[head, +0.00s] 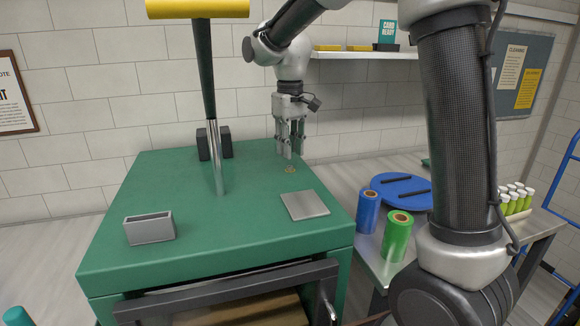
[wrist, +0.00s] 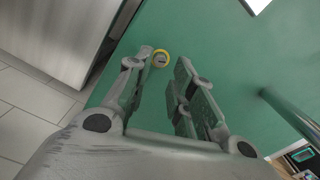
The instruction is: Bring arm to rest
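My gripper (head: 291,153) hangs fingers down from my arm over the back right part of the green counter (head: 180,262). In the wrist view my gripper (wrist: 165,65) shows a clear gap between its two fingers, and nothing is held. A small round disc with a yellow rim (wrist: 161,58) lies on the green top, seen just beyond the gap between the fingertips. The disc also shows in the head view (head: 290,169), just below the fingertips. The exact height of the fingertips above the top is hard to tell.
A metal post with a yellow top (head: 215,165) rises from the counter. A side table holds a blue roll (head: 368,211), a green roll (head: 397,238) and a blue disc (head: 400,188).

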